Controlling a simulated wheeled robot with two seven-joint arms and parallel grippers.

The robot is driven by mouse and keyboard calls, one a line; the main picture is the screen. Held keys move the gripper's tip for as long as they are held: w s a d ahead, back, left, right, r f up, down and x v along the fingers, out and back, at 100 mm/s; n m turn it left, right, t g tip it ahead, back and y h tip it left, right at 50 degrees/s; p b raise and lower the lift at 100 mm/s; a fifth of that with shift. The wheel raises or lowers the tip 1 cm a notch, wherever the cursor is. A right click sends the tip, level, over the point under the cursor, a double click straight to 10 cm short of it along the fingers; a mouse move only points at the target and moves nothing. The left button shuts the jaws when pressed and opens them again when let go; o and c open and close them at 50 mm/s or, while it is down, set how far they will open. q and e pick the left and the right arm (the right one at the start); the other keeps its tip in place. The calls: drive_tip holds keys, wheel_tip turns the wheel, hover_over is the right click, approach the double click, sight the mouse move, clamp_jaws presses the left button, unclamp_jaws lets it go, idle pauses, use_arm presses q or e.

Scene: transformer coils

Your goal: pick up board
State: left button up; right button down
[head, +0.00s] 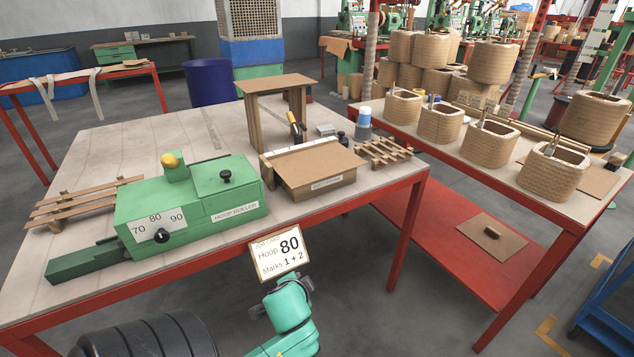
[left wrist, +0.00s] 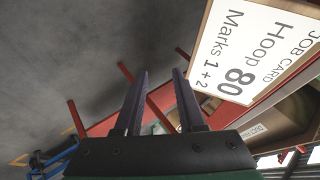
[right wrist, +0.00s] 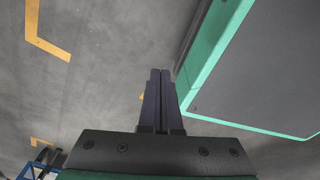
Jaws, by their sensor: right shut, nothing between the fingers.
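A flat brown board (head: 320,163) lies on top of the labelled box-shaped former on the main table in the head view. Another flat brown board (head: 470,243) lies on the red lower shelf of the right table with a small dark block on it. I cannot tell which one the task means. My left gripper (left wrist: 160,73) is open and empty in front of the table's near edge, beside the job card (head: 279,254), which also shows in the left wrist view (left wrist: 255,50). My right gripper (right wrist: 160,72) is shut and empty above bare floor.
The green hoop roller (head: 200,205) stands on the main table (head: 110,160), left of the former. A small brown stand (head: 277,85) and slatted racks (head: 383,152) are also there. Woven coils (head: 490,143) line the right table. A teal-edged body (right wrist: 215,55) is beside my right gripper.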

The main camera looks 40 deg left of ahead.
sight(336, 169)
use_arm(q)
drive_tip(key=w+a+r+m+t+y, duration=0.1)
drive_tip(key=w+r+m+t, duration=0.35)
drive_tip(key=r, duration=0.45)
drive_tip(key=w+a+r+m+t+y, duration=0.15)
drive_tip(key=w+r+m+t, duration=0.3)
drive_tip(key=r, duration=0.45)
drive_tip(key=shift+m+t, duration=0.3)
drive_tip(key=shift+t, duration=0.1)
drive_tip(key=shift+x, duration=7.1)
drive_tip(key=shift+s+a+f, duration=0.1)
drive_tip(key=shift+a+f, duration=0.05)
clamp_jaws()
